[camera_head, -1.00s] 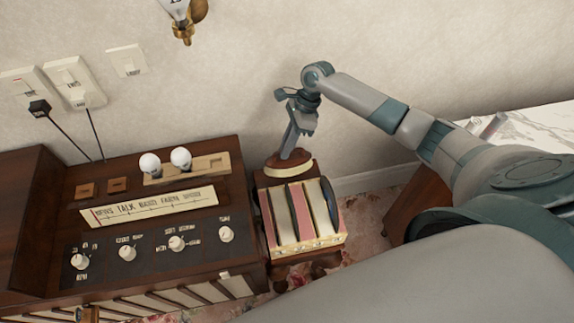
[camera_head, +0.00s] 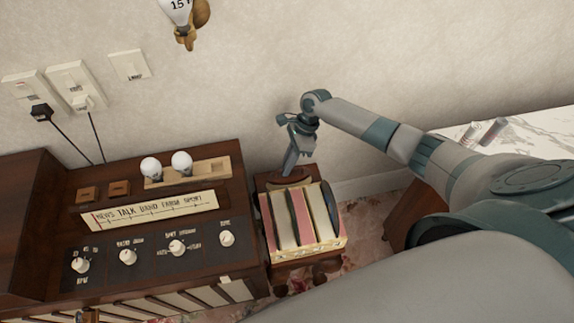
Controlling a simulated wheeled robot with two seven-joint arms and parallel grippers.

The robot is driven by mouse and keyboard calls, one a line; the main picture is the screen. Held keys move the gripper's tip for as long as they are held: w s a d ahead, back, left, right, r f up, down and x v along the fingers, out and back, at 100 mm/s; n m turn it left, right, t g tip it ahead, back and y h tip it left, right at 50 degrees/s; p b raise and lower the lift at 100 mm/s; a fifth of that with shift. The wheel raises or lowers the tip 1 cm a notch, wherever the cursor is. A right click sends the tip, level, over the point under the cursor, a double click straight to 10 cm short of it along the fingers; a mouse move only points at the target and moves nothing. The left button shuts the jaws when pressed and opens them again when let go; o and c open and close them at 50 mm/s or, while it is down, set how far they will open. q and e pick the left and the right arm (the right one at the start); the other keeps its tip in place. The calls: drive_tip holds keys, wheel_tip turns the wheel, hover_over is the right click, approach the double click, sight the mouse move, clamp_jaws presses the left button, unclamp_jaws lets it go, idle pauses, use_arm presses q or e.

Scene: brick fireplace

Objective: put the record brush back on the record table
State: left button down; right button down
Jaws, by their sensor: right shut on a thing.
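The record brush (camera_head: 290,182) is a dark brown oval behind the record crate, over the back of the small wooden record table (camera_head: 262,181). I cannot tell whether it touches the tabletop. The crate of records (camera_head: 320,246) on the front of the table hides its near side. My right gripper (camera_head: 289,170) reaches down from above, with its fingers shut on the brush. My left gripper is not in view.
A large wooden radio cabinet (camera_head: 205,266) with knobs and two bulbs stands close on the left. The wall (camera_head: 235,115) is just behind the table. A marble-topped piece (camera_head: 545,130) stands at right. A wall lamp (camera_head: 182,12) is at the top.

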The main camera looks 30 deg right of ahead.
drive_tip(key=shift+f, duration=0.25)
drive_tip(key=c, duration=1.8)
unclamp_jaws()
drive_tip(key=shift+c, duration=0.2)
